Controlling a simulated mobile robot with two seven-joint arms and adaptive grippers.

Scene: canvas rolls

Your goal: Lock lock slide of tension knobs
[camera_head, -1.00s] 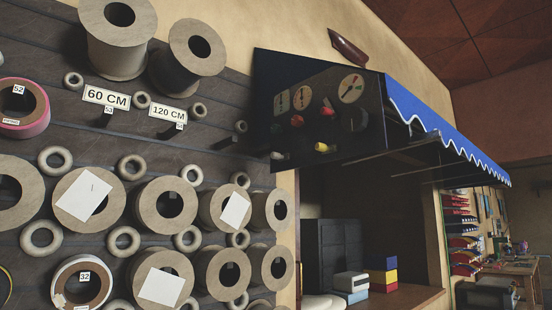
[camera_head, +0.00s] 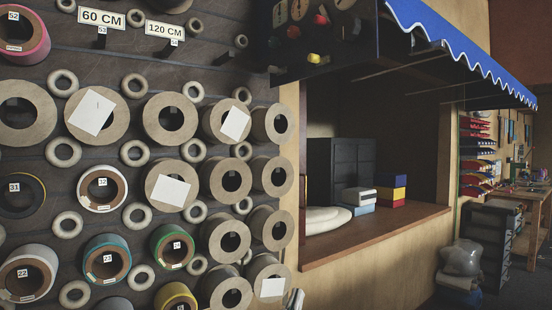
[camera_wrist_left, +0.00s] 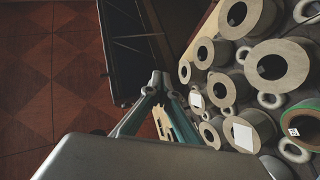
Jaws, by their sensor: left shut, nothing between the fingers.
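The dark panel (camera_head: 345,45) with the tension knobs is cut off by the top edge of the head view. It carries a red knob (camera_head: 321,19), a yellow knob (camera_head: 315,58) and parts of round dials. I cannot make out a lock slide on it. My left gripper (camera_wrist_left: 160,80) shows in the left wrist view, its fingertips together and empty, apart from the rolls beside it. In the head view, a small grey shape at the bottom edge may be part of it. My right gripper is not in view.
Rolls (camera_head: 170,118) and small rings (camera_head: 63,152) cover the dark slatted wall on the left. A blue awning (camera_head: 460,50) juts out beside the panel. Below it is a wooden counter (camera_head: 400,222) with boxes (camera_head: 390,188). A workbench (camera_head: 525,190) stands far right.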

